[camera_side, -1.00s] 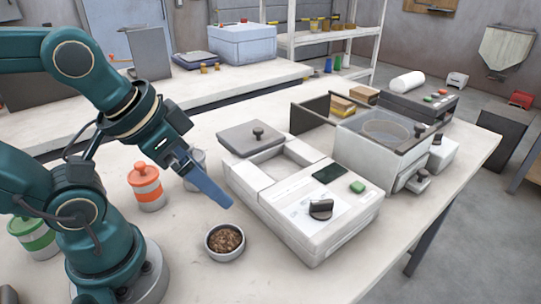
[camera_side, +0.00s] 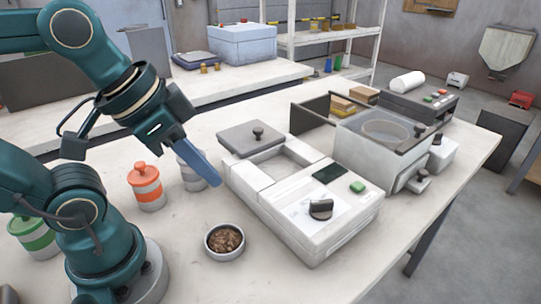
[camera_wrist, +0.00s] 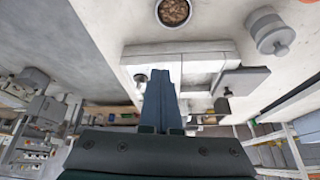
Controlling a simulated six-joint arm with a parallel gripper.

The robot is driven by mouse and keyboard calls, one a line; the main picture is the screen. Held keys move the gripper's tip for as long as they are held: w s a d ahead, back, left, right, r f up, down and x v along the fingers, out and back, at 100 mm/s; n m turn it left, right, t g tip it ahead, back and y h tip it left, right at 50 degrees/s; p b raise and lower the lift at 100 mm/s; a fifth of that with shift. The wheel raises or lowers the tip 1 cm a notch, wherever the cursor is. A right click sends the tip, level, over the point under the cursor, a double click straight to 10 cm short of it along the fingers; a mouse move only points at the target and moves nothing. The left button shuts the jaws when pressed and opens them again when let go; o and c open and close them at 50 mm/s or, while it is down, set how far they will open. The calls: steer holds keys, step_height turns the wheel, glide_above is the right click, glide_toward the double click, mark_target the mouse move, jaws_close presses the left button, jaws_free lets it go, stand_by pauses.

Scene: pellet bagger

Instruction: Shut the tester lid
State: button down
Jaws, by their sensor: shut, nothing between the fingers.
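The tester (camera_side: 300,205) is a white box on the table, with a dark display, a green button and a black knob on its top. Its grey lid (camera_side: 250,139), with a dark knob, stands open at the back left, beside the open well (camera_side: 284,162). In the wrist view the lid (camera_wrist: 240,82) is right of my fingers. My gripper (camera_side: 214,182) is shut and empty, its blue fingers just left of the tester and in front of the lid, touching nothing that I can make out. In the wrist view the gripper (camera_wrist: 160,80) overlaps the tester (camera_wrist: 185,52).
A bowl of pellets (camera_side: 225,241) sits left of the tester. An orange-banded canister (camera_side: 146,187) and a grey canister (camera_side: 192,170) stand near my arm. A glass-topped bagger box (camera_side: 375,150) stands right.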

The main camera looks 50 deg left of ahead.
steer(key=w+r+m, duration=0.1)
steer(key=w+r, duration=0.2)
steer(key=r, duration=0.1)
steer(key=r+n+h, duration=0.2)
steer(key=h, duration=0.2)
glide_above(244, 137)
steer(key=s+d, duration=0.2)
steer(key=s, duration=0.1)
steer(key=s+a+f+n, duration=0.3)
steer(key=a+f, duration=0.3)
steer(key=a, duration=0.4)
steer(key=shift+t, duration=0.3)
steer(key=x, duration=0.9)
steer(key=shift+w+d, duration=0.2)
steer(key=shift+d, duration=0.05)
steer(key=d, duration=0.1)
steer(key=w+d, duration=0.1)
steer(key=shift+d+f, duration=0.15)
steer(key=shift+d, duration=0.2)
steer(key=shift+w+d, duration=0.1)
steer(key=shift+d, duration=0.5)
